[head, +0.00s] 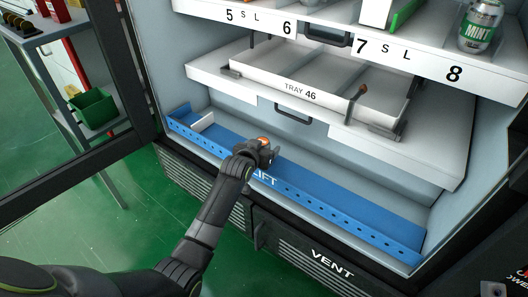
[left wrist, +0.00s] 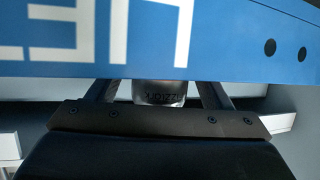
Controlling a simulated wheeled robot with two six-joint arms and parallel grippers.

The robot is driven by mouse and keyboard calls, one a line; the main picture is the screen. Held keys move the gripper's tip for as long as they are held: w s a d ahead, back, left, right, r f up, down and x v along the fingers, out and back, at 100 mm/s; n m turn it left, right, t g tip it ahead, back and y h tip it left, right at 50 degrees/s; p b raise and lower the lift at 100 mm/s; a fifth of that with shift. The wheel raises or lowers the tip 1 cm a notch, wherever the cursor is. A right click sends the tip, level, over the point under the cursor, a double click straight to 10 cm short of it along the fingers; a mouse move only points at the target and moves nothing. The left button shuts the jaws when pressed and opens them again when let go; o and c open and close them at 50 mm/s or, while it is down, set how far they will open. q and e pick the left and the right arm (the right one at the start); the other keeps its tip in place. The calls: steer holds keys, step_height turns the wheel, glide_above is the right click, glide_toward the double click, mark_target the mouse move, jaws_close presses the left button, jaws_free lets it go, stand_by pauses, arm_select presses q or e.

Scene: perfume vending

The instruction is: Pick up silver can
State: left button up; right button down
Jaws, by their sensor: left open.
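My left gripper (head: 266,150) reaches over the blue lift rail at the front of the machine's lower bay. In the left wrist view its open fingers (left wrist: 158,92) stand on either side of a silver-grey can (left wrist: 160,93) with dark lettering. A gap shows beside the can on both sides. The blue rail hides part of the can and the fingertips in that view. In the head view the gripper largely covers that spot, and only a small orange patch shows there. My right gripper is not in view.
The blue lift rail (head: 340,215) runs along the bay's front edge. A green and silver MINT can (head: 481,27) stands on the upper shelf. A green bin (head: 92,108) is on the left rack.

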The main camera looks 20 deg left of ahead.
arm_select(q)
steer(key=shift+r, duration=0.15)
steer(key=shift+s, duration=0.1)
steer(key=shift+c, duration=0.5)
steer(key=c, duration=1)
steer(key=shift+r, duration=0.1)
steer(key=shift+c, duration=0.3)
